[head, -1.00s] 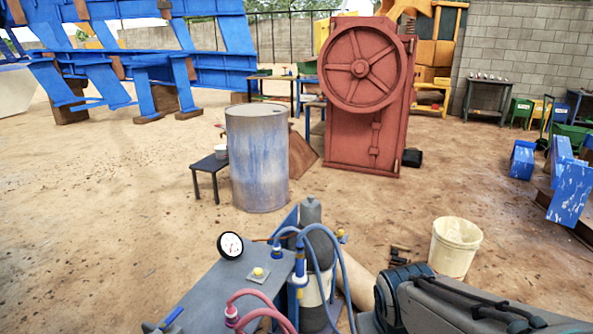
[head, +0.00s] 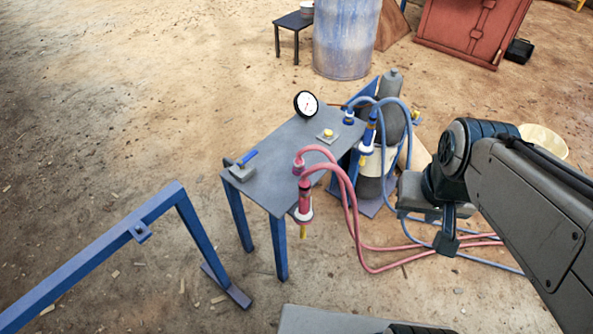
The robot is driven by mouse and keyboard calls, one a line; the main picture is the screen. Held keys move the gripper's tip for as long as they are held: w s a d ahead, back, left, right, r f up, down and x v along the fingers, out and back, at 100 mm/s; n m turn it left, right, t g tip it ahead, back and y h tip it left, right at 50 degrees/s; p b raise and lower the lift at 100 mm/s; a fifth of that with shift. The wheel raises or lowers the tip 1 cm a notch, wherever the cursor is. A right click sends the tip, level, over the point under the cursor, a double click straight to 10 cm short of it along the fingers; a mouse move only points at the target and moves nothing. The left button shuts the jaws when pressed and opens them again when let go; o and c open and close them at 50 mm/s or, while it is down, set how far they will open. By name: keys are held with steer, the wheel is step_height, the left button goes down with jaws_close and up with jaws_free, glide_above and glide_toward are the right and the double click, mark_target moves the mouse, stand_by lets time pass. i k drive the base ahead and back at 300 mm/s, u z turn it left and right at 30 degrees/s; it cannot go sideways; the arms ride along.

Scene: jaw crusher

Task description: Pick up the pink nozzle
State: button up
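The pink nozzle (head: 304,203) hangs upright at the front right edge of a small grey-topped table, with its yellow tip pointing down. A pink hose (head: 348,190) loops around it and trails to the ground at the right. My gripper (head: 446,242) is in the right half of the head view, to the right of the nozzle and clear of it, in front of the hoses. Its fingers point down and are seen small and from the side, so I cannot tell whether they are apart.
The table (head: 275,160) has blue legs and carries a round gauge (head: 306,104). A grey gas cylinder (head: 393,95) and blue hoses stand behind it. A blue frame (head: 100,255) is at left, a drum (head: 345,40) behind. Bare ground lies in front.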

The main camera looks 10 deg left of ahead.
mark_target(304, 212)
steer(key=u, duration=3.35)
steer(key=k, duration=1)
steer(key=z, duration=0.95)
steer(key=i, duration=0.5)
steer(key=u, duration=0.05)
